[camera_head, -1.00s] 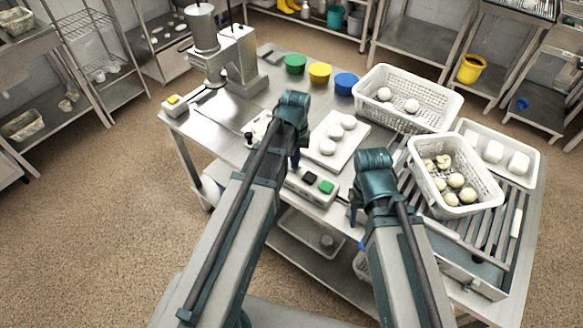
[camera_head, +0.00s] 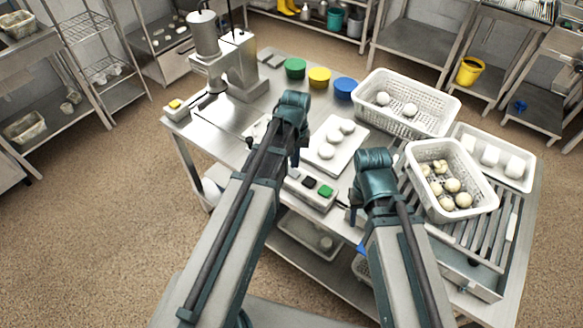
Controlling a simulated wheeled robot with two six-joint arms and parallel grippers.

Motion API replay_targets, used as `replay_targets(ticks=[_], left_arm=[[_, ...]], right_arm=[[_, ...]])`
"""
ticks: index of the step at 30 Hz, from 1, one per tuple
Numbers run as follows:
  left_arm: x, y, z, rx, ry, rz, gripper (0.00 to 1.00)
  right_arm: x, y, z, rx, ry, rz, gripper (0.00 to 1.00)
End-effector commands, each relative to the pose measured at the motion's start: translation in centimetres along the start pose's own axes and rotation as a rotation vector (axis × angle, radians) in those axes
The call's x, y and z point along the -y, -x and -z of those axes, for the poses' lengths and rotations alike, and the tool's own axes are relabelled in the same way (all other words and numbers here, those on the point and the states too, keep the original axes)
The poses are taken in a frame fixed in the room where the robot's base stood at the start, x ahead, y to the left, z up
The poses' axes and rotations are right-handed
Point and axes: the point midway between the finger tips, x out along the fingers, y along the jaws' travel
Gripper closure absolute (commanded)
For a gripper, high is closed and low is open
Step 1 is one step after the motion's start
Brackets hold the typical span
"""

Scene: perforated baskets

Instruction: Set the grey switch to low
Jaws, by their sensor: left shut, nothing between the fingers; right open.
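A grey control box (camera_head: 299,182) with a black button (camera_head: 309,182) and a green button (camera_head: 325,191) sits at the table's front edge. I cannot make out a grey switch or its setting; my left arm covers the box's left end. My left gripper (camera_head: 296,156) is shut and empty, pointing down just above and behind the box's left part. My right gripper (camera_head: 353,214) is open, hanging at the table's front edge to the right of the box. Whether either touches anything cannot be told.
Behind the box is a white tray (camera_head: 352,152) with white balls. White perforated baskets (camera_head: 425,122) stand at the right, one on a slatted roller surface (camera_head: 508,205). A metal machine (camera_head: 243,65) stands at the back left. The table's left front (camera_head: 205,140) is mostly clear.

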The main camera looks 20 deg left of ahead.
Motion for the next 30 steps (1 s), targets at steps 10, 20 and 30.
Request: replay_targets(ticks=[10, 20, 30], left_arm=[[0.0, 3.1, 0.0, 0.0, 0.0, 0.0, 1.0], [0.0, 4.0, 0.0, 0.0, 0.0, 0.0, 1.0], [-3.5, 4.0, -5.9, 0.011, -0.166, 0.033, 1.0]], right_arm=[[-0.3, 3.1, -0.2, 0.0, 0.0, 0.0, 0.51], [-0.4, 4.0, -0.2, 0.0, 0.0, 0.0, 0.51], [-0.4, 3.9, -0.2, 0.0, 0.0, 0.0, 0.51]])
